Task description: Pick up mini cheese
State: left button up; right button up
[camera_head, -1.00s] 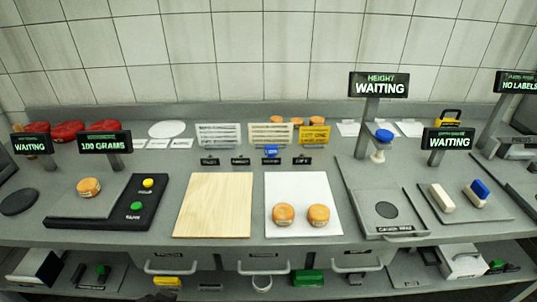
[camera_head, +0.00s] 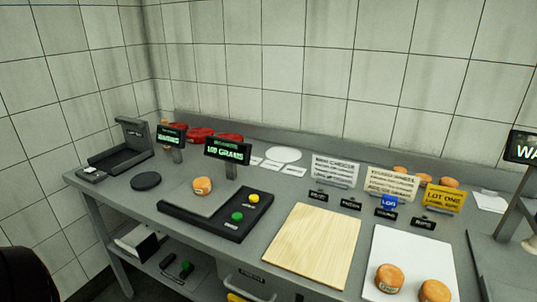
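One mini cheese (camera_head: 202,186), small, round and orange with a pale label, sits on the plate of the scale (camera_head: 186,211) whose display reads 100 GRAMS. Two more orange cheeses, the left one (camera_head: 389,278) and the right one (camera_head: 434,291), sit on the white board (camera_head: 392,243) at the lower right. Several similar cheeses (camera_head: 423,179) stand at the back right behind the signs. Neither of my grippers shows in the head view.
A bare wooden board (camera_head: 312,245) lies between the scale and the white board. Red-wrapped wheels (camera_head: 200,135), a round white plate (camera_head: 283,154), a dark disc (camera_head: 146,181) and a yellow LOT ONE sign (camera_head: 445,198) stand along the counter. A lower shelf (camera_head: 165,262) holds boxes.

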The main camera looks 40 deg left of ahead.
aim_at(201, 186)
jog(key=u, duration=1.8)
jog(key=i+j+z, duration=0.1)
jog(key=j, duration=0.25)
jog(key=i+j, duration=0.15)
jog(key=j, duration=0.2)
jog(key=i+j+z, duration=0.15)
jog(key=j, duration=0.15)
jog(key=i+j+z, duration=0.1)
jog(key=j, duration=0.25)
jog(key=i+j, duration=0.15)
jog(key=j, duration=0.15)
jog(key=i+j+z, duration=0.15)
jog(key=i+j, duration=0.1)
jog(key=j, duration=0.3)
jog(key=z, duration=0.05)
